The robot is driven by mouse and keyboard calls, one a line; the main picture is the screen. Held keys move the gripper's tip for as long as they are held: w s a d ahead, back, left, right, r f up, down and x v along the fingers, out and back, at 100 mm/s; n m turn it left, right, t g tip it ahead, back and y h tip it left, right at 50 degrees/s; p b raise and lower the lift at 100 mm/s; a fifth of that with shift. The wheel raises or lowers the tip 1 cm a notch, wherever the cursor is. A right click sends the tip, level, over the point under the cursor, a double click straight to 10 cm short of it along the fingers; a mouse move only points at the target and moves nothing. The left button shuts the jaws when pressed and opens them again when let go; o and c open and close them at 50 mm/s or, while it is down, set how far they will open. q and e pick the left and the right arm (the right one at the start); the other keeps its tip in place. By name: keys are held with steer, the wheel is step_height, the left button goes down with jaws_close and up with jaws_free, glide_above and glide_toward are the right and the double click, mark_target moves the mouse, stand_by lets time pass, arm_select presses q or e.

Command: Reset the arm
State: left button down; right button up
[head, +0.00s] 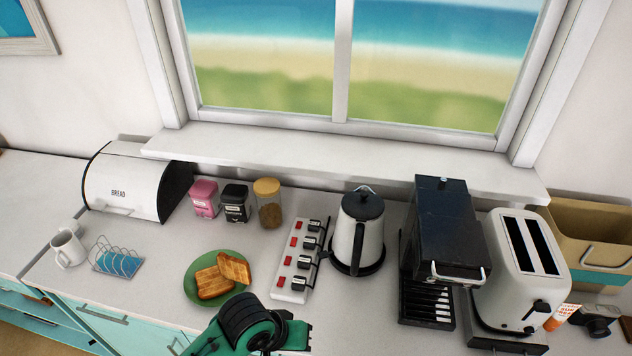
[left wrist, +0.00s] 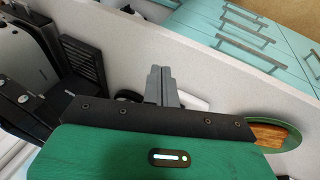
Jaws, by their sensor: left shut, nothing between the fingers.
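My left arm (head: 248,322), green and black, comes up at the bottom middle of the head view, in front of the green plate and the power strip. In the left wrist view the two grey fingers of my left gripper (left wrist: 160,84) are together, with nothing between them. They are above the white counter (left wrist: 225,85). In the head view the fingertips cannot be made out. My right gripper is in neither view.
A green plate (head: 192,288) with toast (head: 235,267) lies behind my left arm. A power strip (head: 284,282), kettle (head: 345,235), black coffee machine (head: 447,235) and toaster (head: 510,300) stand to the right. A mug (head: 68,248) and toast rack (head: 118,262) are left.

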arm_select(q)
steer(key=s+a+f+t+y, duration=0.1)
steer(key=s+a+f+y, duration=0.1)
steer(key=s+a, duration=0.6)
steer(key=s+a+f+y, duration=0.1)
steer(key=s+a+y, duration=0.15)
steer(key=a, duration=0.85)
step_height(320, 180, down, 37)
steer(key=s+g+b, duration=0.1)
steer(key=s+b, duration=0.1)
steer(key=b, duration=0.3)
steer(key=s+a+f+b, duration=0.1)
steer(key=s+f+b, duration=0.1)
steer(key=s+f, duration=0.7)
steer(key=s+a+f+m+g+b, duration=0.1)
steer(key=s+a+f+b, duration=0.1)
steer(key=s+f, duration=0.7)
step_height(320, 180, down, 4)
steer(key=shift+s+a+f, duration=0.1)
steer(key=shift+s+a, duration=0.1)
steer(key=shift+a, duration=0.05)
